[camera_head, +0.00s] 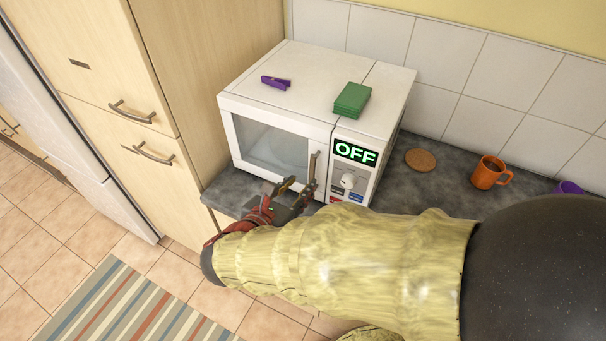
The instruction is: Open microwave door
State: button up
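The white microwave (322,110) stands on the dark counter, and its display reads OFF. Its door (268,147) with a dark window looks shut. The door handle (313,168) is a vertical bar on the door's right side. My gripper (300,184) is in front of the lower right part of the door, near the handle's lower end. Its two dark fingers are apart, one left of the handle and one close to the handle's lower end. I cannot tell whether a finger touches the handle. My arm covers the counter's front edge on the right.
A purple clip-like item (276,82) and a green box (352,100) lie on top of the microwave. Right of it are a round cork coaster (420,160), an orange mug (490,172) and a purple cup (567,188). A tall wooden cabinet (215,90) stands close on the left.

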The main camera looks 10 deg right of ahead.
aim_at(311, 175)
jog(key=shift+b+x, duration=1.05)
jog(key=shift+x, duration=2.9)
jog(key=shift+d, duration=0.1)
jog(key=shift+c, duration=1.1)
grip_shut()
